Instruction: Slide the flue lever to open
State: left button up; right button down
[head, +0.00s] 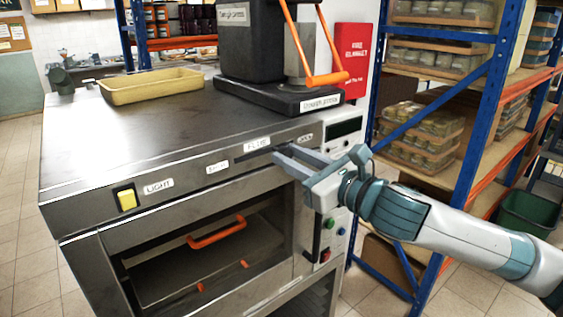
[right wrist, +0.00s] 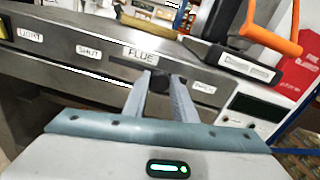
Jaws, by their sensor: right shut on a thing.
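The flue lever's dark knob (right wrist: 160,82) shows between the fingers of my right gripper (right wrist: 160,84) in the right wrist view. My right gripper is shut on the knob, at the front panel of the oven (head: 130,130). In the right wrist view the knob is right of the "SHUT" label (right wrist: 88,51) and left of the "OPEN" label (right wrist: 204,87), below the "FLUE" label (right wrist: 145,53). In the head view my right gripper (head: 283,156) reaches the panel from the right, and the fingers hide the knob. My left gripper is not in view.
A yellow light switch (head: 127,200) is left on the panel. Below is the oven opening with an orange handle (head: 216,232). A yellow tray (head: 150,86) and a press with an orange lever (head: 327,79) stand on top. Blue shelving (head: 475,120) is behind my right arm.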

jog(key=w+d, duration=0.2)
jog(key=d, duration=0.1)
jog(key=shift+w+d, duration=0.15)
jog(key=shift+w, duration=0.05)
jog(key=shift+r, duration=0.1)
jog(key=c, duration=1.5)
grip_release()
jog(key=shift+o, duration=0.2)
jog(key=shift+w+d, duration=0.15)
jog(key=shift+w, duration=0.05)
